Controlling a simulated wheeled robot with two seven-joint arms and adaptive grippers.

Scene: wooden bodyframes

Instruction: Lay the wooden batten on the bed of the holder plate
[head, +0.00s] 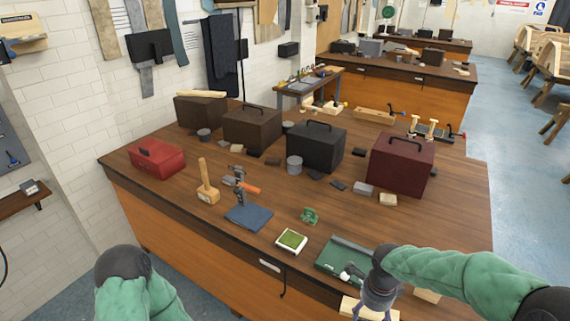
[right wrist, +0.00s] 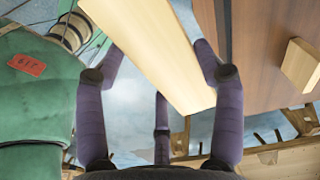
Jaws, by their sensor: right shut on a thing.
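The pale wooden batten (right wrist: 160,55) lies between the fingers of my right gripper (right wrist: 158,62) in the right wrist view. My right gripper is shut on it. In the head view my right gripper (head: 374,301) hangs at the bench's front edge, and part of the batten (head: 355,309) shows below it. A dark blue plate (head: 248,217) with an upright clamp and orange handle lies flat on the bench, left of the gripper and apart from it; it looks like the holder plate. My left arm shows at lower left, but its gripper is out of view.
A green tray (head: 341,255) with small pale items lies just behind my right gripper. Another wood block (head: 427,295) sits to its right. A green-topped box (head: 291,241), a green part (head: 310,216) and a mallet (head: 207,184) stand around the plate. Several toolboxes line the back.

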